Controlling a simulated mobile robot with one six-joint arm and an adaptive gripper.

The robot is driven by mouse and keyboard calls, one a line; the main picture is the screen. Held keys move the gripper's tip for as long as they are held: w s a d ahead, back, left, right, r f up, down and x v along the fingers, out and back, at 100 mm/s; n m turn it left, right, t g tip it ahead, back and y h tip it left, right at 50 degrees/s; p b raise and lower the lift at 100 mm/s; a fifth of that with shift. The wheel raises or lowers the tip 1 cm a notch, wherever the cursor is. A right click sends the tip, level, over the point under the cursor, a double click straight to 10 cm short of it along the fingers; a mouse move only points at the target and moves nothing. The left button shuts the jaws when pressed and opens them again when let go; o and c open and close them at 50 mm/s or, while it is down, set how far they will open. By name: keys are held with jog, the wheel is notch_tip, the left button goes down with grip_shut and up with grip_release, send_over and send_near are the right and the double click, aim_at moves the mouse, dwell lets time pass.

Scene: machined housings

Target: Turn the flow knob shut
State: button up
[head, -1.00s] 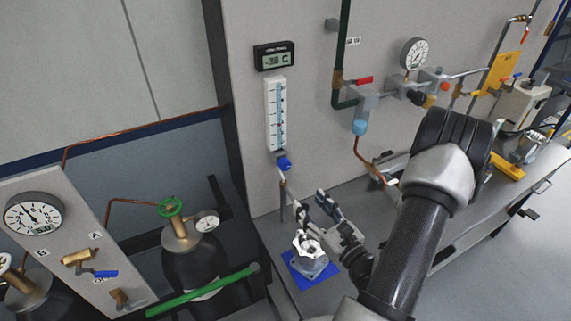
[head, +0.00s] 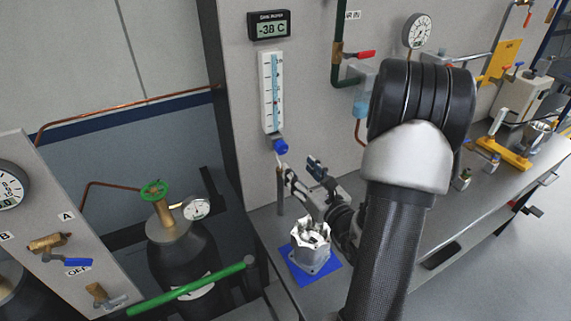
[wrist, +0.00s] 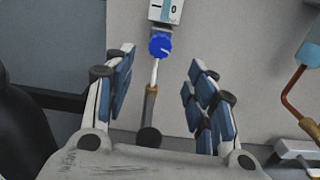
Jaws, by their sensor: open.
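The blue flow knob (head: 281,146) sits at the lower end of the white flowmeter (head: 271,92) on the grey panel. It also shows in the wrist view (wrist: 159,46), a round ribbed knob with a small white mark, just below the flowmeter's bottom end. My gripper (head: 302,168) is open and empty, below and right of the knob in the head view. In the wrist view, my open fingers (wrist: 161,68) stand on either side of the line to the knob. The knob appears beyond the fingertips, untouched. A thin pipe runs down from it between the fingers.
A machined housing (head: 312,250) on a blue mat (head: 329,277) stands on the bench below my gripper. A green-wheeled cylinder (head: 178,262) is at left. A red-handled valve (head: 360,55) and light-blue fitting are right of the flowmeter. The panel around the knob is clear.

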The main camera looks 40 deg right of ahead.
aim_at(283, 151)
jog(key=x, duration=0.9)
jog(key=shift+w+a, duration=0.1)
jog(key=shift+c, duration=0.2)
jog(key=c, duration=1)
jog(key=shift+c, duration=0.2)
